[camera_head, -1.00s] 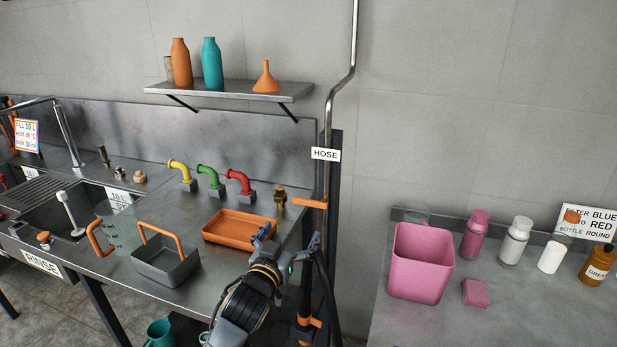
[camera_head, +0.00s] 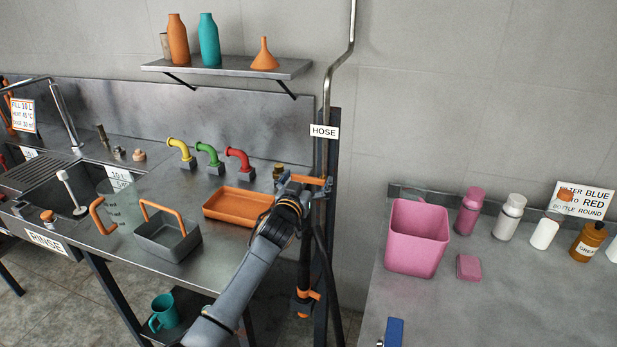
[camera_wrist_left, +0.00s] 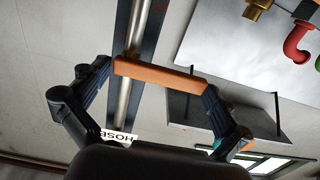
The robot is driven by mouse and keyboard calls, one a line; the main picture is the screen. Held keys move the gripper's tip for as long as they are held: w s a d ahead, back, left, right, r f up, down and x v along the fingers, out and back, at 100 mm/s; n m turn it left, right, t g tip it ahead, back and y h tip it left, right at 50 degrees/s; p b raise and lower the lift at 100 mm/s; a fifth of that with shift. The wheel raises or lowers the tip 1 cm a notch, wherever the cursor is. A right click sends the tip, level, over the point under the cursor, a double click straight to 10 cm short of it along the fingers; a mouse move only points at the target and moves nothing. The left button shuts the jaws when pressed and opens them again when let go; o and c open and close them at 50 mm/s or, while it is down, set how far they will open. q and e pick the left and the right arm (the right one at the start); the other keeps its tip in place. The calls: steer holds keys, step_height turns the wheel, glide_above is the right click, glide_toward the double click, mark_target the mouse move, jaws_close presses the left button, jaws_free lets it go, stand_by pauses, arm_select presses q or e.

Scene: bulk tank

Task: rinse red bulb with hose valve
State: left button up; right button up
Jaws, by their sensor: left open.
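The orange hose valve lever (camera_head: 308,181) sticks out sideways from the steel pipe (camera_head: 321,160) below the HOSE sign (camera_head: 324,132). My left gripper (camera_head: 306,190) is at the lever. In the left wrist view my left gripper (camera_wrist_left: 160,82) is open, with one finger near each end of the orange lever (camera_wrist_left: 160,75); I cannot tell whether they touch it. The black hose (camera_head: 304,262) hangs below, with an orange fitting at its lower part. I cannot make out a red bulb for certain. My right gripper is out of view.
An orange tray (camera_head: 238,205) and a grey basket (camera_head: 168,236) stand on the steel counter, left of my arm. Yellow, green and red (camera_head: 240,161) bent pipes stand behind. A pink bin (camera_head: 416,236) and bottles stand on the right table.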

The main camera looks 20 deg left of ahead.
arm_select(q)
steer(key=shift+w, duration=0.2)
steer(key=c, duration=1.4)
steer(key=shift+r, duration=0.15)
steer(key=m, duration=0.2)
steer(key=r+m+p, duration=0.1)
steer(key=shift+d+m, duration=0.25)
steer(key=shift+m, duration=0.15)
steer(key=shift+d+r+m+p, duration=0.25)
steer(key=shift+m, duration=0.8)
steer(key=shift+d+r+m+p, duration=0.2)
steer(key=shift+m, duration=0.85)
